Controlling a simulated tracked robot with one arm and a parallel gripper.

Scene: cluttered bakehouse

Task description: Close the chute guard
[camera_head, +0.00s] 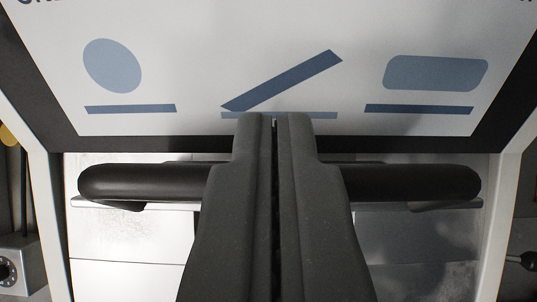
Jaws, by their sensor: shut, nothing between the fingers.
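A thick black horizontal bar (140,182), which looks like the handle of the chute guard, crosses the view below a white panel. It is mounted over pale metal plates (125,235); which of these parts belong to the guard is not clear. My gripper (275,118) is shut and empty, its two dark fingers side by side. It reaches up the middle of the view in front of the bar and hides the bar's centre. Its tips overlap the panel's lower dark edge. Whether the fingers touch the bar or panel cannot be told.
The white panel (200,60) above carries blue shapes and a dark border. White side posts (47,215) flank the opening left and right. A grey block (22,265) with a round fitting stands at lower left, and a small black knob (527,261) at lower right.

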